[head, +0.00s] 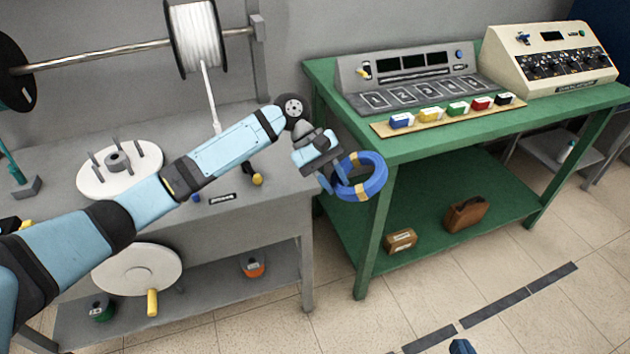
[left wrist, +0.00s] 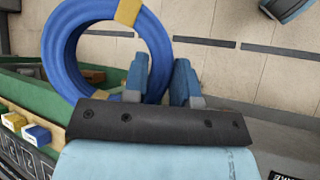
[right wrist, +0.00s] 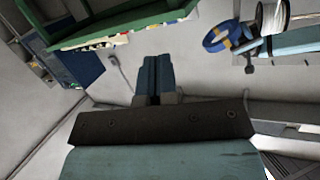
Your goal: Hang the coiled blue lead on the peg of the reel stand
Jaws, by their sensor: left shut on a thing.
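The coiled blue lead (head: 378,183), a ring with tan ties, hangs from my left gripper (head: 333,178), which is shut on one side of it. It is in the air by the green table's front left corner. In the left wrist view the lead (left wrist: 60,48) runs between the fingers (left wrist: 160,78). The right wrist view also shows the lead (right wrist: 211,40). The reel stand seems to be the upright (head: 258,70) with a bar and white spool (head: 196,40) at the back left; I cannot make out its peg for certain. My right gripper (right wrist: 158,80) is shut and empty.
A grey bench (head: 255,190) holds a white disc with pegs (head: 147,160). A green table (head: 420,145) bears a grey console (head: 400,75), a cream instrument (head: 550,60) and several coloured blocks. A brown case (head: 466,214) lies on its lower shelf. Tiled floor is open in front.

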